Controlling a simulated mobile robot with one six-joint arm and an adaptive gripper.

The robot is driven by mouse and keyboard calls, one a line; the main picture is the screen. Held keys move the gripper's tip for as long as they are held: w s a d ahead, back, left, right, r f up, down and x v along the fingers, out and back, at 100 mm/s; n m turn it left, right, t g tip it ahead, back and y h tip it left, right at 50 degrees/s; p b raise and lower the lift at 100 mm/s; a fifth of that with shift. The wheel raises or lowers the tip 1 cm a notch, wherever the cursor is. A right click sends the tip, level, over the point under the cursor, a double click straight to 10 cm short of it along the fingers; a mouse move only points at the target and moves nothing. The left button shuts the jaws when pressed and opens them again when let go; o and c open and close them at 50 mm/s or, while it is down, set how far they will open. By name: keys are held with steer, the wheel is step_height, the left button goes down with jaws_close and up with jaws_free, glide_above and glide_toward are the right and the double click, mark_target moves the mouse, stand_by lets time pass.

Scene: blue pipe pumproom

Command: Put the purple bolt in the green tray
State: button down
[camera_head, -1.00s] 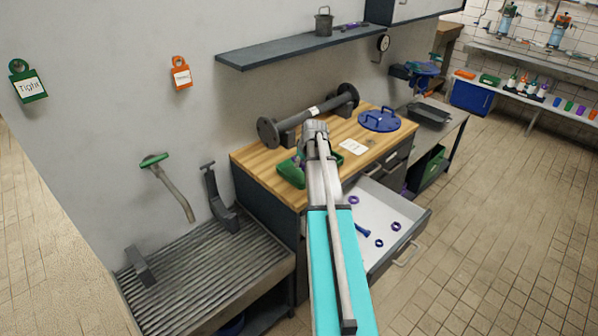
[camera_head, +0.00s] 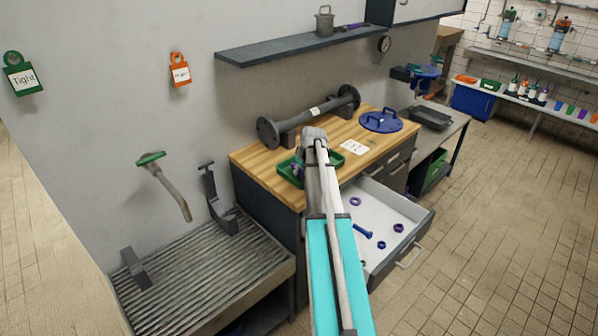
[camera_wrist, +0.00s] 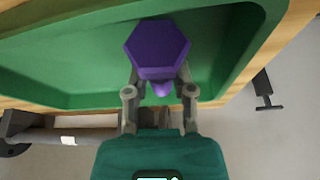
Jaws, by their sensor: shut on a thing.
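The purple bolt (camera_wrist: 158,50) shows its hexagonal head toward the camera in the wrist view, with its shank partly hidden between my fingers. My gripper (camera_wrist: 159,88) is shut on it. The green tray (camera_wrist: 80,75) fills the background there, and the bolt is over its inside; I cannot tell whether it touches the tray floor. In the head view the green tray (camera_head: 287,174) sits on the wooden bench top, partly hidden behind my arm. A bit of purple shows in it beside my gripper (camera_head: 301,168).
An open white drawer (camera_head: 377,212) below the bench holds a blue bolt (camera_head: 362,231) and several rings or nuts. A grey flanged pipe (camera_head: 310,116), a white card (camera_head: 354,147) and a blue round lid (camera_head: 381,120) are on the wooden bench (camera_head: 262,165).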

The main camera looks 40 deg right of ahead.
steer(key=shift+f, duration=0.15)
steer(key=shift+c, duration=2.3)
jaws_free()
steer(key=shift+r, duration=0.25)
steer(key=p+v, duration=1.1)
steer(key=v, duration=0.1)
